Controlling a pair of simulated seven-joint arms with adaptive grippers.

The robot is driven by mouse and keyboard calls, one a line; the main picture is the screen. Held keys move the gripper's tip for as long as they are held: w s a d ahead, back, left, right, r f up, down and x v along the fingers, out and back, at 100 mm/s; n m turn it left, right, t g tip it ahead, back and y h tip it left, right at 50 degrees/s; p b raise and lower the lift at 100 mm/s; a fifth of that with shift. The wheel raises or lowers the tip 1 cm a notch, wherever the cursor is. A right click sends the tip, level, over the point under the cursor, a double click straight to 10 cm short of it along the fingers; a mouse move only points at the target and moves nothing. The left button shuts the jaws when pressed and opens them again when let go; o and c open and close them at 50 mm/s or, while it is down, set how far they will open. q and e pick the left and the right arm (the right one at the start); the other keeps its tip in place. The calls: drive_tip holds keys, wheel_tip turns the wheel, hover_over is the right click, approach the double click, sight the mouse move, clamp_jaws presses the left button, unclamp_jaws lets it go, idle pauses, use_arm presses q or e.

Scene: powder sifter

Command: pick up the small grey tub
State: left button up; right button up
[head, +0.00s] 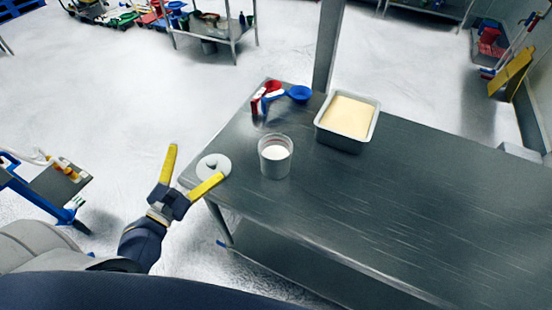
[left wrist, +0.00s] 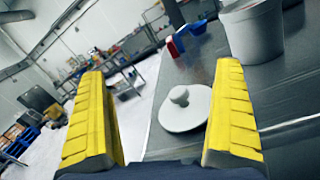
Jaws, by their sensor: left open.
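A small grey tub (head: 275,168) with white powder inside stands upright on the steel table (head: 420,210), near its left end. In the left wrist view the tub (left wrist: 252,28) is at the top right, partly cut off by the frame and lying beyond the right finger. A round white lid with a knob (head: 213,167) lies flat on the table to the left of the tub; it also shows between the fingers in the left wrist view (left wrist: 186,110). My left gripper (head: 197,160) is open and empty at the table's left edge, apart from the tub. My right gripper is not in view.
A metal tray of pale yellow powder (head: 347,115) stands behind and right of the tub. A blue sifter or scoop (head: 299,94) and a red-handled tool (head: 268,92) lie at the far left corner. The right part of the table is clear.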

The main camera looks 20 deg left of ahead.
use_arm(q)
drive_tip(key=s+d+g+h, duration=0.1)
drive_tip(key=d, duration=0.2)
drive_tip(key=s+d+h, duration=0.2)
drive_tip(key=d, duration=0.1)
drive_tip(key=s+d+g+h, duration=0.1)
drive_tip(key=s+d, duration=0.1)
drive_tip(key=d, duration=0.2)
drive_tip(key=shift+f+n+g+h, duration=0.3)
drive_tip(key=shift+f+n, duration=0.1)
drive_tip(key=shift+d, duration=0.35)
approach(285, 141)
drive_tip(key=x, duration=0.5)
drive_tip(key=shift+w+d, duration=0.1)
drive_tip(key=shift+w, duration=0.05)
drive_tip(key=c, duration=1.3)
drive_tip(key=shift+c, duration=0.2)
wheel_tip(285, 141, up, 10)
